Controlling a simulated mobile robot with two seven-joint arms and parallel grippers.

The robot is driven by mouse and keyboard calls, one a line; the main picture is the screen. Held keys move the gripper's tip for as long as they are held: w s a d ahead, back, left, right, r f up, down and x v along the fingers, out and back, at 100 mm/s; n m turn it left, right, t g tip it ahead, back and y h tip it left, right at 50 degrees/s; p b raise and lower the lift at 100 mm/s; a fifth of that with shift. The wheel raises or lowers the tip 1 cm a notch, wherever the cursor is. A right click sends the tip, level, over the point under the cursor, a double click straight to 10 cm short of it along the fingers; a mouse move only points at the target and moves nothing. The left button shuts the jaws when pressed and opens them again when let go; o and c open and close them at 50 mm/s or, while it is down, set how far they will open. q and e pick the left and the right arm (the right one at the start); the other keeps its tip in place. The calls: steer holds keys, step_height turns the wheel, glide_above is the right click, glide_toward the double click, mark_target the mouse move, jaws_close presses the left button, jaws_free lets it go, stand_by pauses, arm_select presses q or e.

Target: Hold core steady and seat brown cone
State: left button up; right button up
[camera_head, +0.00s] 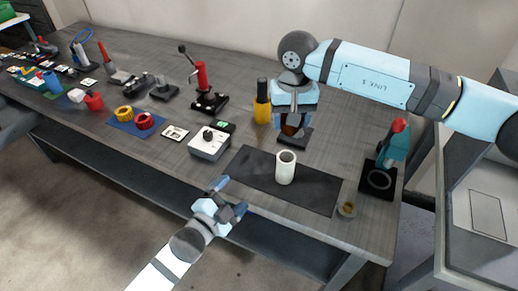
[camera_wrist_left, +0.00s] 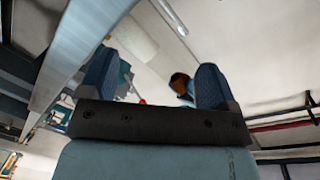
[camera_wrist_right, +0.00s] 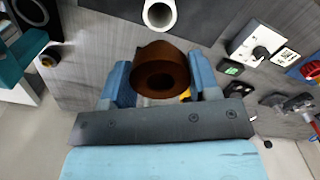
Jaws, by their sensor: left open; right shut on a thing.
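The white hollow core (camera_head: 285,168) stands upright on the dark mat (camera_head: 248,172) at the table's front. It also shows at the top of the right wrist view (camera_wrist_right: 159,14). My right gripper (camera_head: 292,122) is shut on the brown cone (camera_wrist_right: 160,72), behind the core and near a dark base. The cone's round hole faces the right wrist camera. In the head view the cone is mostly hidden by the fingers. My left gripper (camera_head: 230,192) is open and empty, in front of the table edge, left of the core and apart from it.
A white box with a black knob (camera_head: 209,143) stands left of the mat. A yellow bottle (camera_head: 262,108) and red press (camera_head: 203,85) stand behind. A small ring (camera_head: 347,210) lies right of the mat, near a black stand (camera_head: 378,178). The mat around the core is clear.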

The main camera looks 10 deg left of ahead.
arm_select(q)
steer(key=w+d+r+m+g+h, duration=0.1)
steer(key=w+d+r+m+h, duration=0.25)
steer(key=m, duration=0.65)
steer(key=w+d+r+m+g+h, duration=0.25)
steer(key=r+m+h, duration=0.25)
steer(key=m, duration=0.5)
steer(key=m+g+h, duration=0.1)
steer(key=m+g, duration=0.5)
steer(key=m, duration=0.9)
glide_toward(285, 167)
steer(key=w+d+f, duration=0.2)
steer(key=w+f, duration=0.1)
steer(key=shift+w+d, duration=0.15)
steer(key=x, duration=0.6)
steer(key=shift+w+d, duration=0.15)
steer(key=shift+d, duration=0.05)
steer(key=shift+w+d, duration=0.15)
steer(key=shift+d, duration=0.3)
steer(key=c, duration=1)
steer(key=shift+c, duration=0.2)
arm_select(e)
step_height(285, 167, down, 8)
steer(key=shift+r, duration=0.15)
